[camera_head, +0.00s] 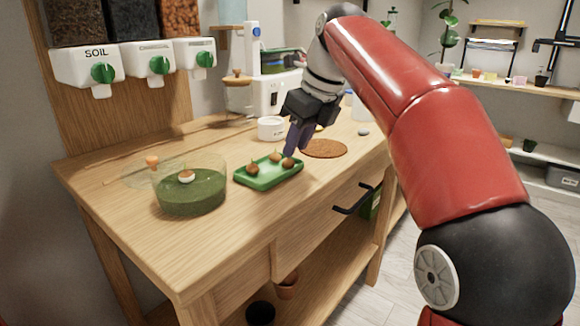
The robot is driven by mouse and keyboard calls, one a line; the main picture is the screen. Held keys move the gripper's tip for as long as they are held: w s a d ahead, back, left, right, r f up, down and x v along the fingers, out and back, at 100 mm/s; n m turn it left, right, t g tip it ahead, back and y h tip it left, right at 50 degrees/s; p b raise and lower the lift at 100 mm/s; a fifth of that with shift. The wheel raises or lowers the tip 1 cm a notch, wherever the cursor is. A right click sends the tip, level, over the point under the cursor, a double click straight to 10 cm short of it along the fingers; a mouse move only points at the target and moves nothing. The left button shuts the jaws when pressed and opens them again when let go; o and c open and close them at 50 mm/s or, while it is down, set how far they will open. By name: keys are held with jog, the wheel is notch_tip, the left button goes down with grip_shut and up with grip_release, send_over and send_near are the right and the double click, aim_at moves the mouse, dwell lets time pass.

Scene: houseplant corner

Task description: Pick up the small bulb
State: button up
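Small brown bulbs lie in a shallow green tray (262,184) on the wooden workbench. One bulb (253,169) is at the tray's left, one (274,157) toward the back, and one (288,162) at the right, right by my fingertips. They look alike in size, so I cannot tell which is the small bulb. My gripper (290,153) points down over the tray's right end. Its dark fingers look close together from this side, and I cannot tell whether they hold anything.
A round green container (191,196) with a pale-topped item (187,176) stands left of the tray. A brown round mat (324,148) and a white cup (271,128) are near my gripper. The bench's front is clear.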

aim_at(292, 161)
jog(key=x, duration=0.3)
jog(key=shift+w+a+f+b, duration=0.1)
jog(key=shift+a+f+b, duration=0.15)
jog(key=shift+f+b, duration=0.1)
jog(key=shift+r, duration=0.1)
grip_shut()
